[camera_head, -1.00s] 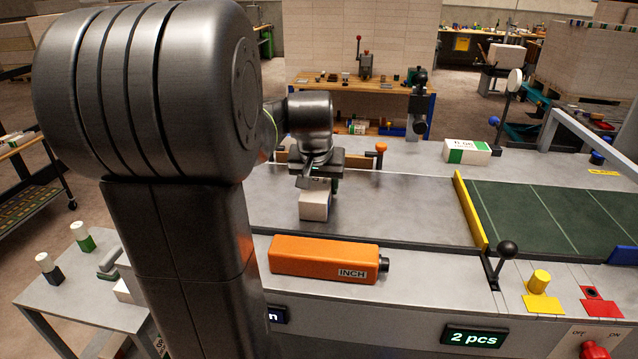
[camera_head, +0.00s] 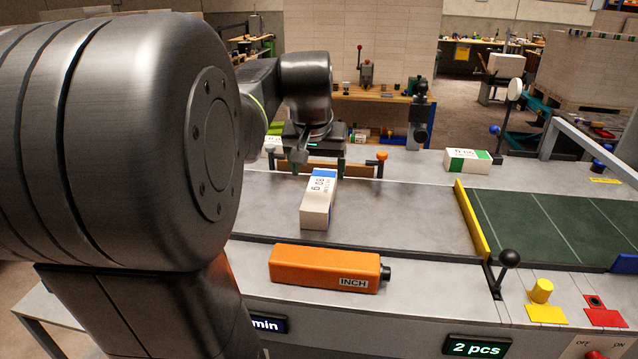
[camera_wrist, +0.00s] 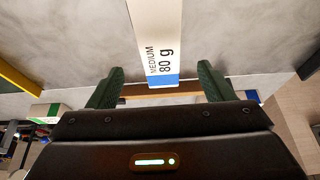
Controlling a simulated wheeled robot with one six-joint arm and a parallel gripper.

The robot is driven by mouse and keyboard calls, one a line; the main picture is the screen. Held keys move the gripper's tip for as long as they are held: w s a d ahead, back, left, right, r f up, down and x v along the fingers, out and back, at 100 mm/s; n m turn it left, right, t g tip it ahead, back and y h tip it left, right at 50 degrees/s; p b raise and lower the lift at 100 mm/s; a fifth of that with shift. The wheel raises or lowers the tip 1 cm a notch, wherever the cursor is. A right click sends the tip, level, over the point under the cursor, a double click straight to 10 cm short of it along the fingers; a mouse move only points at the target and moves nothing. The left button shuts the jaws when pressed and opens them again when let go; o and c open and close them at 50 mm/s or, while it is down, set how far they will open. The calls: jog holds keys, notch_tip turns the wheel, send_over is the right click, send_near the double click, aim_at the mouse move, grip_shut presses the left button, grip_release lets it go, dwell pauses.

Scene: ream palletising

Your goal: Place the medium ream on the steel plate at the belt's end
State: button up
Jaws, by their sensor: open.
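The medium ream (camera_head: 317,208) is a white pack with a blue band, lying flat on the grey steel plate (camera_head: 410,215) left of the green belt. In the wrist view the ream (camera_wrist: 155,30) shows its "MEDIUM 80 g" label and blue end. My gripper (camera_head: 319,165) is open at the ream's far end, with its fingers apart. In the wrist view my gripper (camera_wrist: 161,70) has one finger on each side of the ream's blue end, with gaps on both sides. The height between fingers and ream is hard to tell.
A yellow bar (camera_head: 470,218) separates the plate from the green belt (camera_head: 550,222). An orange "INCH" box (camera_head: 325,268) lies in front. A green-banded ream (camera_head: 467,160) stands at the back right. An orange-brown bar (camera_head: 355,170) runs behind the gripper. The plate right of the ream is clear.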

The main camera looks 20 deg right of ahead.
aim_at(321, 186)
jog(key=shift+v, duration=1.55)
jog(key=x, duration=1.2)
jog(key=shift+f, duration=0.2)
notch_tip(321, 186, up, 3)
jog(key=shift+f, duration=0.15)
jog(key=shift+r, duration=0.55)
jog(key=shift+f, duration=0.1)
